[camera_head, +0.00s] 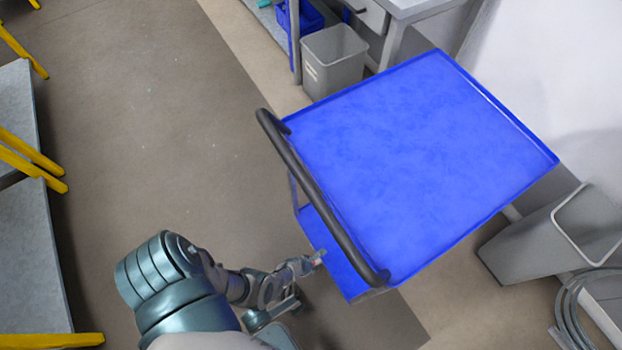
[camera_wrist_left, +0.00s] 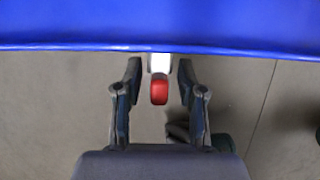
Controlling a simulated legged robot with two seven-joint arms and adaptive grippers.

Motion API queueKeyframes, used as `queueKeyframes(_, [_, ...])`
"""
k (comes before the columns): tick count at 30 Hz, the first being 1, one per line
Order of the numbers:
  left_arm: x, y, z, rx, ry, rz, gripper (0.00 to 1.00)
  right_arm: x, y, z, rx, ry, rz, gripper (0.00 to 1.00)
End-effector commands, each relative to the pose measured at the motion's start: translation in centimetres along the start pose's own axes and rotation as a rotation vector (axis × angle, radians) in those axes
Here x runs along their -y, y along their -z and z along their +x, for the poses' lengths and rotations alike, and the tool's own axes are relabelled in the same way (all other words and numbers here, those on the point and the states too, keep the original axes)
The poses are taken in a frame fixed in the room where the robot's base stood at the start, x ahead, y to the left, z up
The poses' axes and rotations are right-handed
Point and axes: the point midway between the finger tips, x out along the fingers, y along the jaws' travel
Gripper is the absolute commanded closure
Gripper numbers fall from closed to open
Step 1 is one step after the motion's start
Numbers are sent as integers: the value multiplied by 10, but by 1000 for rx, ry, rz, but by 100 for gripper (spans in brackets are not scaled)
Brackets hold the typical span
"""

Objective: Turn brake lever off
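The brake lever (camera_wrist_left: 159,91) shows in the left wrist view as a red tip on a white stem, below the blue edge of the cart (camera_wrist_left: 60,30). In the head view the blue cart (camera_head: 420,150) has a black push handle (camera_head: 318,198) along its left side. My left gripper (camera_head: 306,266) is low beside the cart's near left corner. In the left wrist view its two fingers (camera_wrist_left: 160,74) are apart, one on each side of the lever, with gaps showing. My right gripper is in neither view.
A grey bin (camera_head: 333,62) stands behind the cart, and another grey bin (camera_head: 550,240) is to its right near the wall. Grey tables with yellow legs (camera_head: 30,160) line the left edge. The floor (camera_head: 150,120) between them and the cart is clear.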

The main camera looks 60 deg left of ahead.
Motion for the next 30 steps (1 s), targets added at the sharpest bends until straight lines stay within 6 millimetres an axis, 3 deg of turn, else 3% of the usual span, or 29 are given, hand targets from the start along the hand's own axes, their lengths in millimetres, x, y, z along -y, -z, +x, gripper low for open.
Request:
queueKeyframes(8, [4, -2, -15, 7, 4, -2, 60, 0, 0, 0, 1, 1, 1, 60])
queueKeyframes(21, [-1, 3, -63, -5, -3, 2, 60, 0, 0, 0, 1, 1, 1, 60])
queueKeyframes(30, [0, 2, -73, -4, -1, -1, 60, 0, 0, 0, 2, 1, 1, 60])
